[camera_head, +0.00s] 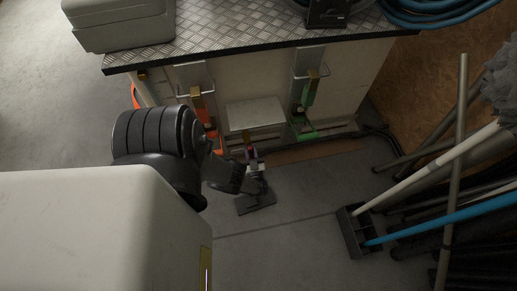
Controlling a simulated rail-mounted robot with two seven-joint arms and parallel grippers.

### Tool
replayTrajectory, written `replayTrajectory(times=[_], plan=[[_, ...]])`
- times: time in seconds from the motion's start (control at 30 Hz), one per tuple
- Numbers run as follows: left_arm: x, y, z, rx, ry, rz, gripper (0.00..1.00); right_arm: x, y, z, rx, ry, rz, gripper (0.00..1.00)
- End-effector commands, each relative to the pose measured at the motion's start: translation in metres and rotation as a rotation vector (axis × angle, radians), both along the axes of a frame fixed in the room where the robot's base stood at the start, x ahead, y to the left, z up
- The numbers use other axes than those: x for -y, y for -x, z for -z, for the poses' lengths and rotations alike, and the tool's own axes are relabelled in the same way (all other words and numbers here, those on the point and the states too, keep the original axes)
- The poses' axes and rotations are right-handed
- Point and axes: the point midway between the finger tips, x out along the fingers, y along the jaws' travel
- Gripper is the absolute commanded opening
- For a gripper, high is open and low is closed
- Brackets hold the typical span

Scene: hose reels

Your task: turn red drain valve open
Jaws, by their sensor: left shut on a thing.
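The valve's exact handle angle is too small to tell. My right gripper is not in view.
The workbench has a checker-plate top (225,38). An orange-red fitting (202,114) and a green fitting (308,94) hang on its front. Brooms and poles, including a blue pole (440,217), lean at the right. The concrete floor (290,235) in front is clear.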

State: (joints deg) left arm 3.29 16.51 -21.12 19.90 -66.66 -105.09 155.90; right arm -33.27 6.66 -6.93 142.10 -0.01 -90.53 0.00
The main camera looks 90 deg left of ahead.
Motion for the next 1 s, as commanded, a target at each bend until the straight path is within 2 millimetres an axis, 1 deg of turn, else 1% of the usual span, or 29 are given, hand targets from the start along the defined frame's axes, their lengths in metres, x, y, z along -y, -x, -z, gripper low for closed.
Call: replayTrajectory(times=[0.2, 0.53, 0.57, 0.6, 0.8, 0.83, 1.0], plan=[[0.0027, -0.0040, 0.0003, 0.025, 0.000, 0.009, 0.00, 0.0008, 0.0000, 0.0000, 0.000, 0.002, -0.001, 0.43], [0.0030, -0.0041, 0.0005, 0.027, 0.000, 0.009, 0.00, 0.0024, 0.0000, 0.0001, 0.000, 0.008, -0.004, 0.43], [0.0030, -0.0041, 0.0005, 0.027, 0.000, 0.009, 0.26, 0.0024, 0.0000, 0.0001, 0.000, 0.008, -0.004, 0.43], [0.0030, -0.0041, 0.0005, 0.027, 0.000, 0.009, 0.30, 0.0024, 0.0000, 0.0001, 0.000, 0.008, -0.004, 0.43], [0.0030, -0.0039, 0.0004, 0.025, 0.000, 0.009, 0.49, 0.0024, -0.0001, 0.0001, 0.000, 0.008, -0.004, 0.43], [0.0030, -0.0039, 0.0004, 0.025, 0.000, 0.009, 0.51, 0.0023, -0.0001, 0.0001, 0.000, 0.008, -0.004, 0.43], [0.0030, -0.0037, 0.0004, 0.024, 0.000, 0.009, 0.51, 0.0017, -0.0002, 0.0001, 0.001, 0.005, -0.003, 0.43]])
